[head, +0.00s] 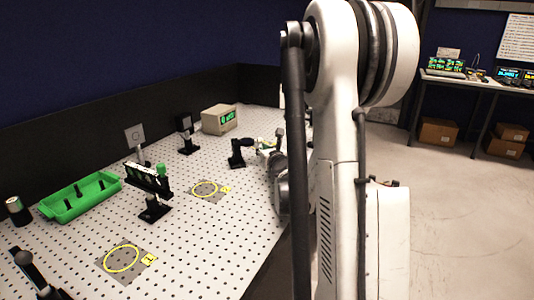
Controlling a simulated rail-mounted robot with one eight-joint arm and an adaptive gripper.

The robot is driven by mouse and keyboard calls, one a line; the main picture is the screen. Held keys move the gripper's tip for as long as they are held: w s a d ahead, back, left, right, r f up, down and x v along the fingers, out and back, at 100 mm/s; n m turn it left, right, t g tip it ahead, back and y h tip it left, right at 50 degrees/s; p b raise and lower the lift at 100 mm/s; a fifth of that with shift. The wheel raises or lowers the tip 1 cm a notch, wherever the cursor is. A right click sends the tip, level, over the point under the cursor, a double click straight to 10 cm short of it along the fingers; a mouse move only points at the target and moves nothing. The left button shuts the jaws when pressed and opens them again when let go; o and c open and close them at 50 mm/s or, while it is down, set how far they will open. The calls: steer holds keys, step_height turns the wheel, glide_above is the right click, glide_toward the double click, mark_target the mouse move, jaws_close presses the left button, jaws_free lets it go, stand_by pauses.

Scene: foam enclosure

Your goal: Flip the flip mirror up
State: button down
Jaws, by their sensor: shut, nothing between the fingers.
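A small dark mount (237,155) stands on the perforated table, with a dark rounded piece (248,142) leaning out at its right. It looks like the flip mirror, folded down, but it is too small to be sure. My gripper (264,153) is at the end of my arm, just right of this mount. It is small and partly covered by my own grey wrist; it looks shut and empty. Whether it touches the mount cannot be told.
A green tray (82,204) with dark posts lies at the left. A beige display box (220,119) is at the back. My arm hides the table's right side.

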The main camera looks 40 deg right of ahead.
steer(key=shift+w+d, duration=0.2)
steer(key=shift+w, duration=0.25)
